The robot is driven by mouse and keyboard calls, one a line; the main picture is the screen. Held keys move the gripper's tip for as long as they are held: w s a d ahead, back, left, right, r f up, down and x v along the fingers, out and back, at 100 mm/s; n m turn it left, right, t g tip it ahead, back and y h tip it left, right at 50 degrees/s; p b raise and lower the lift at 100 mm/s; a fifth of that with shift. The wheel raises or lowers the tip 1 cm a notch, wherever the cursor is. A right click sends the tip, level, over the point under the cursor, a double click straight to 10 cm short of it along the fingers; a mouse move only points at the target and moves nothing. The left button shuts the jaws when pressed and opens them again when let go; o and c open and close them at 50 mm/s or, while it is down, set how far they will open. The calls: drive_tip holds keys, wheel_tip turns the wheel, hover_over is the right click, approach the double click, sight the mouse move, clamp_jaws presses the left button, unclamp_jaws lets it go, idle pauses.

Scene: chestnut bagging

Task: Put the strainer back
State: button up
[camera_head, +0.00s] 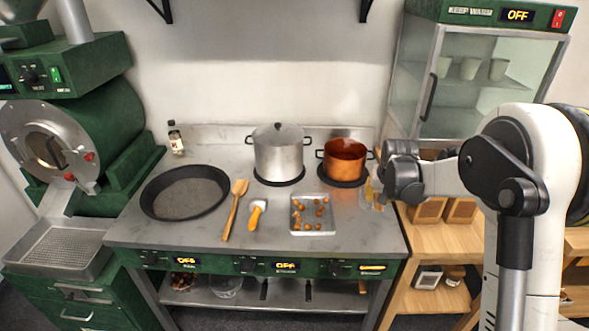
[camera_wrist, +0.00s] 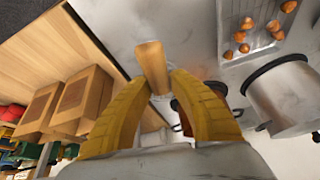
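My gripper (camera_wrist: 157,82) is at the right end of the stove counter, beside the copper pot. Its yellow fingers also show in the head view (camera_head: 371,187). The fingertips appear closed on the wooden handle (camera_wrist: 152,66) of what looks like the strainer. A pale, mesh-like round part (camera_wrist: 161,104) shows between the fingers, mostly hidden by them. In the head view the strainer is small and largely hidden by my gripper.
The copper pot (camera_head: 345,157) and lidded steel pot (camera_head: 278,153) stand on burners. A tray (camera_head: 313,226) holds chestnuts. A black pan (camera_head: 164,203), wooden spatula (camera_head: 232,214) and orange-handled tool (camera_head: 256,215) lie left. A wooden shelf (camera_head: 438,238) with boxes adjoins the right.

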drive_tip(key=o, duration=0.3)
drive_tip(key=v, duration=1.2)
drive_tip(key=s+r+t+b, duration=0.1)
drive_tip(key=s+r, duration=0.2)
drive_tip(key=s, duration=0.6)
drive_tip(key=s+r+b, duration=0.1)
drive_tip(key=s+r, duration=0.1)
drive_tip(key=s, duration=0.7)
drive_tip(key=s+f, duration=0.2)
drive_tip(key=s, duration=0.5)
drive_tip(key=s+a+f+n+t, duration=0.1)
drive_tip(key=s+f, duration=0.2)
drive_tip(key=s, duration=0.4)
drive_tip(key=shift+n+b, duration=0.3)
drive_tip(key=shift+b, duration=0.1)
drive_tip(key=shift+a+f, duration=0.1)
